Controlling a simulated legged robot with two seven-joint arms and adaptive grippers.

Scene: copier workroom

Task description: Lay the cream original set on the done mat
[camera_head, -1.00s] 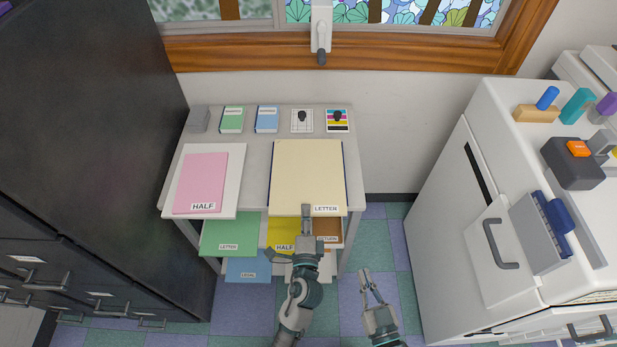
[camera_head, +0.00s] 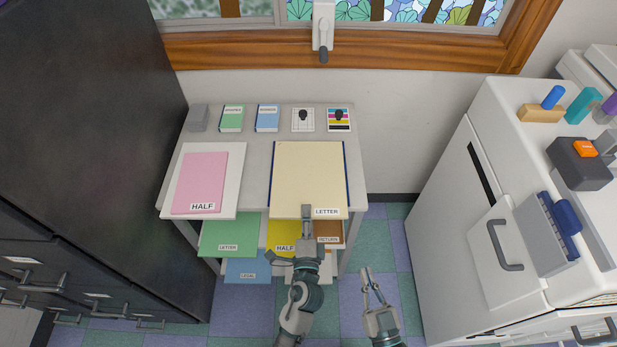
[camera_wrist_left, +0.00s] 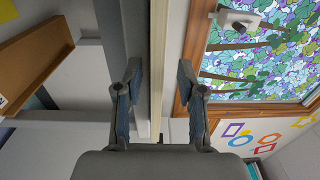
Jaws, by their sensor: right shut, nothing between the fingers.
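The cream set (camera_head: 308,175) lies flat on the tabletop at the right, its front edge by a LETTER tag (camera_head: 327,212). Dark blue shows along its sides; I cannot tell whether this is the done mat. My left gripper (camera_head: 290,234) is at the table's front edge, one fingertip close to the cream front edge. In the left wrist view its fingers (camera_wrist_left: 156,82) are spread, with a thin cream edge (camera_wrist_left: 155,70) between them and gaps on both sides. My right gripper (camera_head: 370,279) is shut and empty, lower right of the left one.
A pink HALF set (camera_head: 200,182) lies on a white sheet (camera_head: 236,160) at left. Green (camera_head: 230,232), yellow (camera_head: 283,232) and brown RETURN (camera_head: 329,230) items sit below the tabletop. Small blocks line the back. A dark cabinet (camera_head: 90,130) stands left, a white copier (camera_head: 450,200) right.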

